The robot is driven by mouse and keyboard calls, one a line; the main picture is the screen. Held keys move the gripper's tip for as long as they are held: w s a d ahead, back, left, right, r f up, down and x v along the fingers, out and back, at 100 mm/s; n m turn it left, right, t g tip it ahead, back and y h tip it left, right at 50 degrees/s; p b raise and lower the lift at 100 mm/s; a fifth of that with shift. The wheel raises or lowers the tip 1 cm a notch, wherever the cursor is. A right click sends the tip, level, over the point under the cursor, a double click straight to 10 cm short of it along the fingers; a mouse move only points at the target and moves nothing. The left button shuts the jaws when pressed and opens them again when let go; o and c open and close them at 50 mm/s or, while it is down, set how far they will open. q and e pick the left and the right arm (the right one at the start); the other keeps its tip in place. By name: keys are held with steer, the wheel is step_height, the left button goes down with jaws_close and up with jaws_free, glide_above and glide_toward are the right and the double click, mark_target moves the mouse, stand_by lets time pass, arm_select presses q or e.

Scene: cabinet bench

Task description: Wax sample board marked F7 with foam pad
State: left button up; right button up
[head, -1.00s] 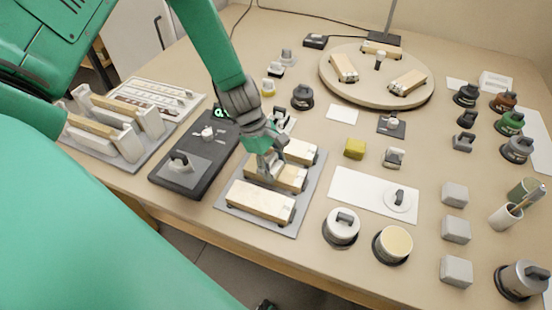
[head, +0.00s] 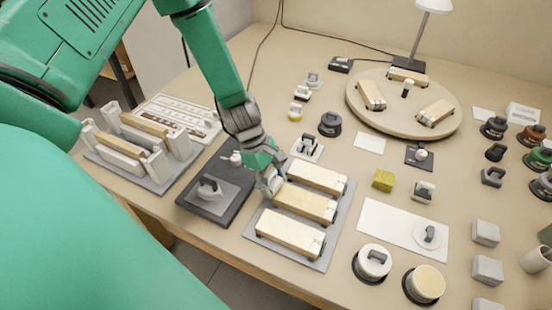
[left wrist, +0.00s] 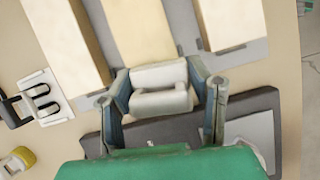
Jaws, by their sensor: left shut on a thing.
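Three pale wooden boards lie side by side on a grey plate (head: 255,241): a far board (head: 318,177), a middle board (head: 305,203) and a near board (head: 290,233). I cannot read F7 on any of them. My left gripper (head: 268,186) is low at the left end of the middle board. In the left wrist view, my left gripper (left wrist: 165,100) is shut on a pale grey-white block, apparently the foam pad (left wrist: 160,78), at the end of the middle board (left wrist: 140,30). I cannot tell whether it touches the wood. My right gripper is out of view.
A dark tray (head: 230,205) lies left of the boards, with a rack (head: 175,180) of upright pieces beyond it. A yellow block (head: 383,180), a white sheet (head: 385,223) and round tins (head: 372,262) are to the right. A round turntable (head: 385,118) with boards stands behind.

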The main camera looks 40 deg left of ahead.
arm_select(q)
steer(key=shift+a+r+p, duration=0.1)
steer(key=shift+r+p, duration=0.25)
steer(key=shift+r, duration=0.55)
steer(key=shift+r+p, duration=0.35)
steer(key=shift+r, duration=0.05)
steer(key=r+p, duration=0.1)
steer(key=d+r+p, duration=0.1)
steer(key=r+p, duration=0.1)
steer(key=shift+r, duration=0.1)
steer(key=shift+r+p, duration=0.3)
steer(key=shift+r, duration=0.05)
steer(key=shift+a+r+p, duration=0.2)
steer(key=shift+r+p, duration=0.05)
steer(key=shift+p, duration=0.05)
steer(key=shift+a+f, duration=0.15)
steer(key=shift+a, duration=0.05)
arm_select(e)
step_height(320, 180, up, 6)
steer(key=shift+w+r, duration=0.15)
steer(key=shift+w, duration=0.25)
arm_select(q)
steer(key=shift+d, duration=0.3)
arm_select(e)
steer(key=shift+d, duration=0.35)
